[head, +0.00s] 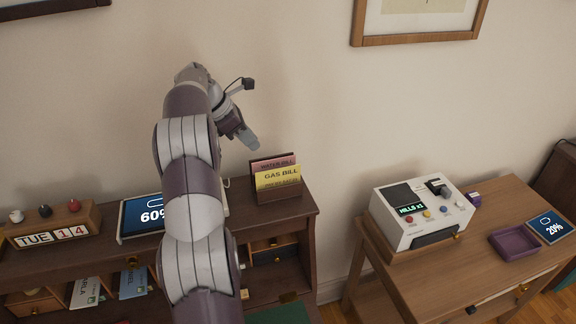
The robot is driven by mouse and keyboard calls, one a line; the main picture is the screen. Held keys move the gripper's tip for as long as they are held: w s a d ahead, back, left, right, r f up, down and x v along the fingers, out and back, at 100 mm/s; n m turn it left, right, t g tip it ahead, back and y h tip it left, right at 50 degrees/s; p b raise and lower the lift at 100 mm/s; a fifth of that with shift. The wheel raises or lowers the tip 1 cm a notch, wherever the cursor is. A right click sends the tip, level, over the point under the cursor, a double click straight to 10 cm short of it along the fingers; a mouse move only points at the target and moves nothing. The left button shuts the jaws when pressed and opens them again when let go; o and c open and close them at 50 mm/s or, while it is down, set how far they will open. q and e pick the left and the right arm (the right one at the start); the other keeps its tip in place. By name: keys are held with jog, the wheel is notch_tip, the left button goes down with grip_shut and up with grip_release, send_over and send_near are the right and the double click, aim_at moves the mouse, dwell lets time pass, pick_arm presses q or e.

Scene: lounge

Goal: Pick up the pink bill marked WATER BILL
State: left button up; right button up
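The pink bill marked WATER BILL (274,164) stands upright in a small dark wooden holder (283,193) on the right end of the desk's top shelf. A yellow bill marked GAS BILL (278,178) stands in front of it and hides its lower part. My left gripper (250,139) is in the air to the left of the bills and a little above them in the picture, apart from them. Its fingers are seen at an angle, so I cannot tell whether it is open or shut. My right gripper is not in view.
A tablet reading 60% (139,217) and a TUE 14 calendar block (52,231) stand on the desk left of my arm. A side table (425,277) at right holds a white machine (418,215), a purple tray (513,243) and a 20% tablet (550,229). A wall is behind.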

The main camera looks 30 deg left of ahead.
aim_at(272, 159)
pick_arm(q)
jog(key=p+x, duration=0.1)
jog(key=x, duration=0.1)
jog(key=p+x, duration=0.1)
jog(key=x, duration=0.2)
jog(key=p+x, duration=0.2)
jog(key=x, duration=0.1)
jog(key=shift+w+d+r, duration=0.15)
jog(key=shift+w+d, duration=0.25)
jog(key=shift+f, duration=0.45)
grip_shut()
